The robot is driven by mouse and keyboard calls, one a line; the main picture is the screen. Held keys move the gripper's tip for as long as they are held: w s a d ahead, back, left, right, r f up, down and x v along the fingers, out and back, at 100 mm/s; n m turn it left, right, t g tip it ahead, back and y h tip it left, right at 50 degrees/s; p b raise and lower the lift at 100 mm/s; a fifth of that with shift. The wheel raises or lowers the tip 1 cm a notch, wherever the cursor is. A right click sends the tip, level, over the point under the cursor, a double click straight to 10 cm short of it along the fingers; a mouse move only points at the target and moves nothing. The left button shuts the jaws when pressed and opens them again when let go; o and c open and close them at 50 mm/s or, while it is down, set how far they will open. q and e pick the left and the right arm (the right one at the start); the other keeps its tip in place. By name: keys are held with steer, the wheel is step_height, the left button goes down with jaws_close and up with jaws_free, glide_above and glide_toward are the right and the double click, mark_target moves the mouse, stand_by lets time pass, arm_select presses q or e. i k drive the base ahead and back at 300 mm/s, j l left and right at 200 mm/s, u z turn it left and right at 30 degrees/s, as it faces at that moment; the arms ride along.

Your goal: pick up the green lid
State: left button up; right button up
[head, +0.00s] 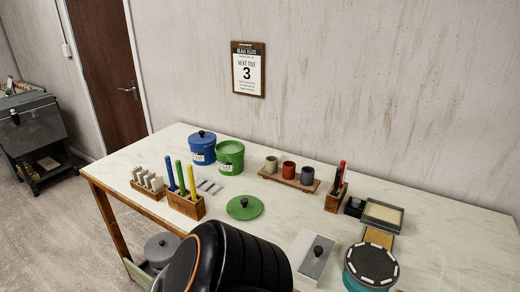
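The green lid (245,208) lies flat on the white table (420,235), a round disc with a small dark knob at its centre. It is apart from the green canister (230,158), which stands open behind it next to a blue canister (202,147) with a blue lid and dark knob. A black rounded part of my own body rises at the bottom centre, in front of the lid but not covering it. Neither of my grippers shows in the head view.
A wooden block with upright coloured tools (186,205) stands left of the lid. A grey-white box with a black knob (315,255) and a teal round stand (370,268) are to the right. Cups on a wooden tray (289,178) stand behind. The table around the lid is mostly clear.

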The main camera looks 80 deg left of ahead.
mark_target(242, 208)
steer(key=u, duration=1.5)
